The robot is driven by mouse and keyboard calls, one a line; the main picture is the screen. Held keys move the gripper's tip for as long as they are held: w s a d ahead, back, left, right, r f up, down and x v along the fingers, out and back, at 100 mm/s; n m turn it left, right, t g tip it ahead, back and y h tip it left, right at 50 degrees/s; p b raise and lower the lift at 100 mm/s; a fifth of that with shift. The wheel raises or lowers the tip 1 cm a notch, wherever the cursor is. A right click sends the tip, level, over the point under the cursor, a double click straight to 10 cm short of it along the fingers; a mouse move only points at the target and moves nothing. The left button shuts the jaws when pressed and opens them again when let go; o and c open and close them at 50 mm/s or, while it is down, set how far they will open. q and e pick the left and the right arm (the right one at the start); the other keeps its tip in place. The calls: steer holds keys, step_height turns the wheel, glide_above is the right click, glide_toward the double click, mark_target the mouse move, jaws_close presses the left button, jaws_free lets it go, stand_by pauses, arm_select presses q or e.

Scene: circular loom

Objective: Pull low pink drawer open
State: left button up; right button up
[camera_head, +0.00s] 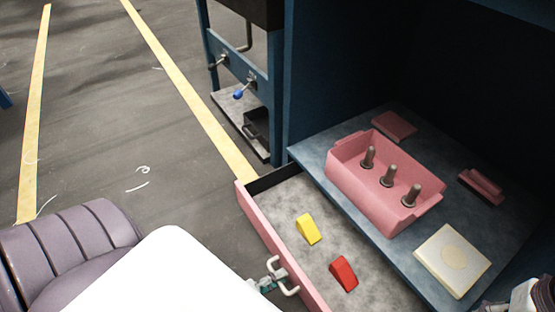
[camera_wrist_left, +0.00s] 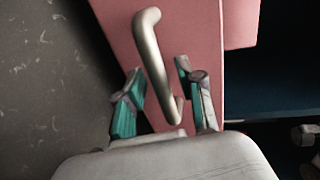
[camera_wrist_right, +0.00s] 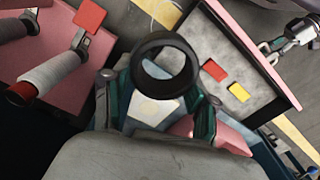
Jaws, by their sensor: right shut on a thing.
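The low pink drawer (camera_head: 262,232) stands pulled out from the blue cabinet, its grey floor showing in the head view. Its pale bent-bar handle (camera_head: 286,281) is on the front panel; it also shows in the left wrist view (camera_wrist_left: 150,62). My left gripper (camera_head: 268,282) is at the handle. In the left wrist view its fingers (camera_wrist_left: 163,100) are apart on either side of the handle's near end, with gaps visible. My right gripper (camera_wrist_right: 163,105) is shut on a dark ring (camera_wrist_right: 163,62). In the head view only part of the right arm shows at the lower right edge.
A yellow block (camera_head: 308,229) and a red block (camera_head: 343,273) lie in the drawer. On the shelf above are a pink bin (camera_head: 352,183) with grey pegs, small pink pieces (camera_head: 394,125) and a cream square plate (camera_head: 452,261). Floor left of the drawer is clear.

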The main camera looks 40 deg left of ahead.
arm_select(q)
steer(key=v, duration=1.2)
steer(key=shift+s, duration=0.1)
stand_by(0.5)
